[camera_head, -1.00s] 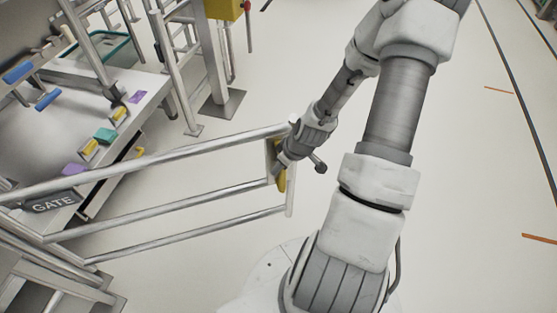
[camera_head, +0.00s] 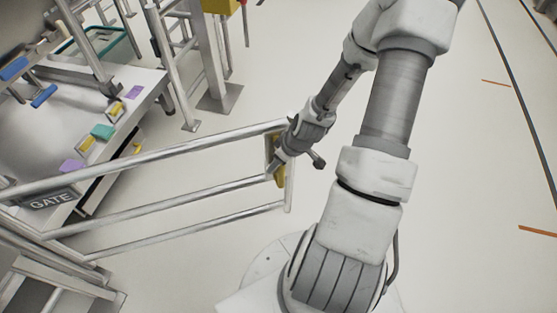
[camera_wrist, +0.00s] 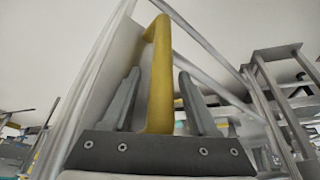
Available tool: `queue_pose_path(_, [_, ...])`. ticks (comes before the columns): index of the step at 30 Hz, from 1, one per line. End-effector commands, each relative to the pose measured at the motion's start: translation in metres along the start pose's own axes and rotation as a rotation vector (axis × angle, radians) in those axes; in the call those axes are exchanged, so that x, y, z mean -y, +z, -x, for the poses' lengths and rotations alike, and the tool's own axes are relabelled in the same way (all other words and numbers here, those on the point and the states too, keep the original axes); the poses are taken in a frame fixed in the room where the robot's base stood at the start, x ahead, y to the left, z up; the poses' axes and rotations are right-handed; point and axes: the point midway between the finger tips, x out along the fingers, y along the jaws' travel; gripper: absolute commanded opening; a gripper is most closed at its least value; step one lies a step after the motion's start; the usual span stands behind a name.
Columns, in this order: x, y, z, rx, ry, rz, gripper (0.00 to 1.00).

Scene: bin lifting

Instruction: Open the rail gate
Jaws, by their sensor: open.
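The rail gate (camera_head: 160,200) is a frame of several silver tubes, with a dark GATE sign (camera_head: 52,199) at its left part. It reaches out from the posts at the lower left into the open floor. At its free end is a plate with a yellow handle (camera_head: 279,172). My gripper (camera_head: 276,165) is at this handle. In the wrist view the yellow handle (camera_wrist: 160,85) stands between the two grey fingers of my gripper (camera_wrist: 159,95), with gaps visible on both sides. The fingers are open around it.
A workbench (camera_head: 150,85) with coloured blocks stands behind the gate at the left. A metal post (camera_head: 213,60) on a floor plate stands beyond the gate. The floor (camera_head: 470,180) to the right is clear, with thin lines on it.

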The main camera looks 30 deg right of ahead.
Motion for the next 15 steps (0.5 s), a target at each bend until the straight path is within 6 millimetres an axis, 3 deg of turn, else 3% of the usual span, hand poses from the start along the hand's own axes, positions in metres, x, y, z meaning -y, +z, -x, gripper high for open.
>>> queue_pose_path(7, [-0.001,-0.001,0.024,0.000,0.002,0.000,0.59])
queue_pose_path(15, [-0.001,-0.002,0.090,-0.001,0.004,-0.003,0.59])
